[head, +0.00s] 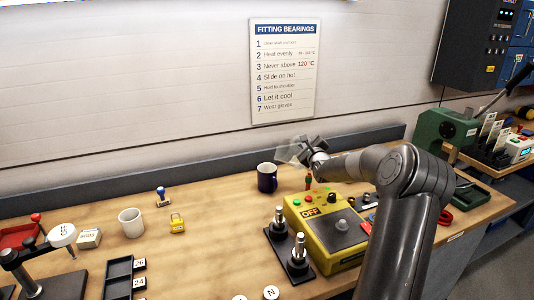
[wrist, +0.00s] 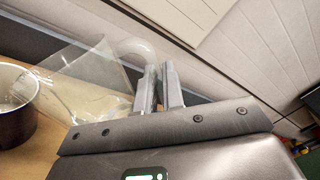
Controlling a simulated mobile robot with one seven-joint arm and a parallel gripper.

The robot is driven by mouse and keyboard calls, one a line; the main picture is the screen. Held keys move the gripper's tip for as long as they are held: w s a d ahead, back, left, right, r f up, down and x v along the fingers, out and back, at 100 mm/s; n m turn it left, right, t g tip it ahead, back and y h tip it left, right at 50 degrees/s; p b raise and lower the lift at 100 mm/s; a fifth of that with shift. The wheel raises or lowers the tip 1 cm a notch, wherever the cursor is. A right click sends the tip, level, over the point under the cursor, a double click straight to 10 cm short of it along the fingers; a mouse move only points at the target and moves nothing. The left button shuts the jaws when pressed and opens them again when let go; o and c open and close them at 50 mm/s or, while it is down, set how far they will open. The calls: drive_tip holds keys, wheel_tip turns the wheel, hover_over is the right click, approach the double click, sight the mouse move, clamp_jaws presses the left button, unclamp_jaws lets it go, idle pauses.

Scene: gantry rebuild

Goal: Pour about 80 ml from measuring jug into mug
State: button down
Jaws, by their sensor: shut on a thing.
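The clear measuring jug (head: 289,152) is in the air, tilted, just above and to the right of a dark blue mug (head: 267,178) in the head view. My gripper (head: 308,148) is shut on the jug's handle. In the wrist view the jug (wrist: 88,82) shows left of my gripper (wrist: 160,80), its handle at the fingertips. The dark mug (wrist: 16,125) is at the left edge there, upright, its rim close beside the jug. A pale area shows through the jug, but I cannot tell the liquid level or whether any is flowing.
A white cup (head: 131,223), a yellow padlock (head: 177,222) and a blue-handled stamp (head: 162,197) stand to the left. A yellow control box (head: 326,235) sits below my arm. The bench between the white cup and dark mug is mostly clear.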

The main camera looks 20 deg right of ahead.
drive_tip(key=shift+d+f+m+p, duration=0.4)
drive_tip(key=shift+f+m+p, duration=0.1)
drive_tip(key=shift+f+m, duration=0.25)
drive_tip(key=shift+d+f+m, duration=0.1)
drive_tip(key=shift+d+m, duration=0.05)
drive_tip(key=shift+m, duration=0.2)
drive_tip(key=shift+s, duration=0.1)
idle(1.1)
drive_tip(key=shift+d+f+m+p, duration=0.2)
drive_tip(key=shift+d+m+p, duration=0.2)
drive_tip(key=shift+p, duration=0.15)
drive_tip(key=shift+s+d+f+m+p, duration=0.15)
drive_tip(key=shift+d+f+m+p, duration=0.1)
drive_tip(key=shift+d+m+p, duration=0.8)
drive_tip(key=shift+s+d+f+m+p, duration=0.25)
drive_tip(key=shift+d+m+p, duration=0.4)
drive_tip(key=shift+m, duration=0.7)
drive_tip(key=shift+s+d+f+m+p, duration=0.1)
drive_tip(key=shift+d+f+m+p, duration=0.2)
drive_tip(key=shift+d+m+p, duration=0.75)
drive_tip(key=shift+a, duration=0.1)
